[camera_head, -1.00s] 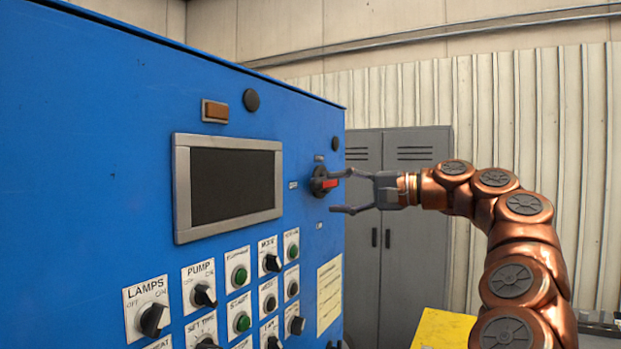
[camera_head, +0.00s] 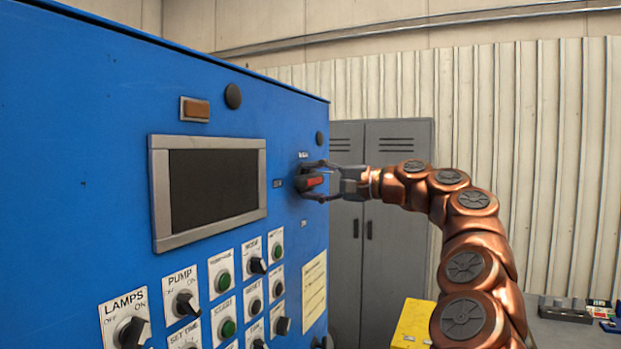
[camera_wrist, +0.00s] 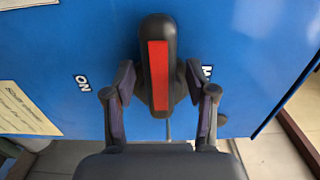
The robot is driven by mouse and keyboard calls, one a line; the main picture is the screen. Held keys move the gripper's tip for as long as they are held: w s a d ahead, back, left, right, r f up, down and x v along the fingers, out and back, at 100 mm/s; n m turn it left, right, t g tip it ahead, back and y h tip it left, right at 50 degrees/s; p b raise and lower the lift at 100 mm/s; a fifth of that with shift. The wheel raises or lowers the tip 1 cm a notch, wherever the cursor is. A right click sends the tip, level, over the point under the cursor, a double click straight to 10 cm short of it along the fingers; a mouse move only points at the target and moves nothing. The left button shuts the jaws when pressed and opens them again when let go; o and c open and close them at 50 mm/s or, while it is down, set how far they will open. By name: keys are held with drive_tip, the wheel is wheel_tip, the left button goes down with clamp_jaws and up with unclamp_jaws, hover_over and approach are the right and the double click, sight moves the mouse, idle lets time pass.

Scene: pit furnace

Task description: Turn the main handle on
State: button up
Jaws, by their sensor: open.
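The main handle (camera_head: 312,181) is a dark rotary handle with a red strip on the blue control panel (camera_head: 90,150), right of the screen. In the wrist view the handle (camera_wrist: 158,65) stands between the two fingers of my gripper (camera_wrist: 158,88), its red strip running up and down the picture. My gripper (camera_head: 318,182) is open around the handle, one finger on each side. A small gap seems to show on the left; whether the right finger touches cannot be told. An "ON" label (camera_wrist: 82,83) is left of the handle in the wrist view; another label is partly hidden.
A framed screen (camera_head: 212,188) and several knobs and buttons, including LAMPS (camera_head: 130,331) and PUMP (camera_head: 186,302), are on the panel. A grey locker (camera_head: 390,220) stands behind, and a yellow box (camera_head: 412,324) is below my arm.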

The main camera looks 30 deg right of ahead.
drive_tip(key=shift+w+a, duration=0.2)
drive_tip(key=shift+w, duration=0.1)
clamp_jaws()
idle(0.5)
